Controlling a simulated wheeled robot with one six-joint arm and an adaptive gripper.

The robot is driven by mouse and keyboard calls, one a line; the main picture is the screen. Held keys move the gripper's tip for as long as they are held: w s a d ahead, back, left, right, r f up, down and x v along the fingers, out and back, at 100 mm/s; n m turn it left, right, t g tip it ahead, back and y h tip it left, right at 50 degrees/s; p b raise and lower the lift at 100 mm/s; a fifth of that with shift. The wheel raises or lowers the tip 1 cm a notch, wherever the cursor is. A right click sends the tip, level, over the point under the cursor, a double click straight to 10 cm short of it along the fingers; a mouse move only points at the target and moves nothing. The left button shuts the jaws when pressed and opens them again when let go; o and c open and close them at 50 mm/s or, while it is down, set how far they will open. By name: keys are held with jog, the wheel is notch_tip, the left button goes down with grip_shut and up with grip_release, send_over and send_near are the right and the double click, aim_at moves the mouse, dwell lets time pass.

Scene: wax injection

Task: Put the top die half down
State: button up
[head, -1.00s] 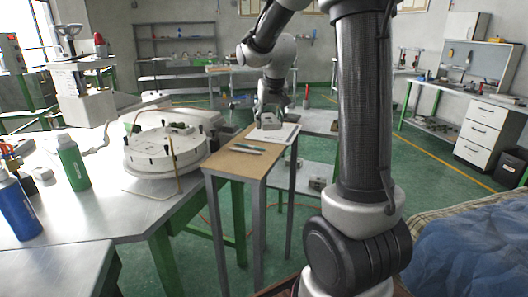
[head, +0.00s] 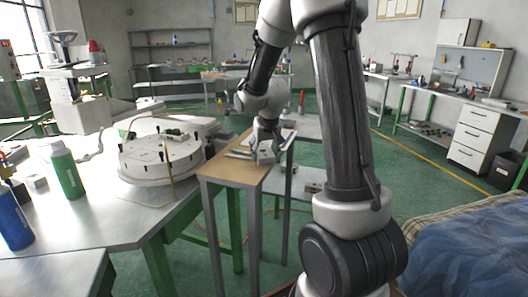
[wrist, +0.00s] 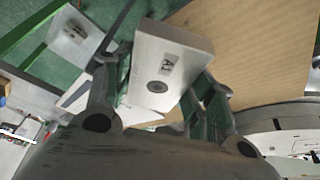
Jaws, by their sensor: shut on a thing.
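My gripper (head: 262,142) is shut on the top die half, a pale grey metal block (head: 266,155). In the wrist view the block (wrist: 160,62) sits between the two fingers (wrist: 160,95), with a small label and a round dark hole on its visible face. In the head view the block is by the right edge of the narrow brown-topped table (head: 228,170). I cannot tell whether it touches the tabletop. The brown top also fills the upper right of the wrist view (wrist: 255,50).
A white round machine (head: 160,158) stands on the metal bench to the left. The near part of the brown top is clear.

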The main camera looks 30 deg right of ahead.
jog(key=shift+f, duration=0.5)
jog(key=o, duration=1.2)
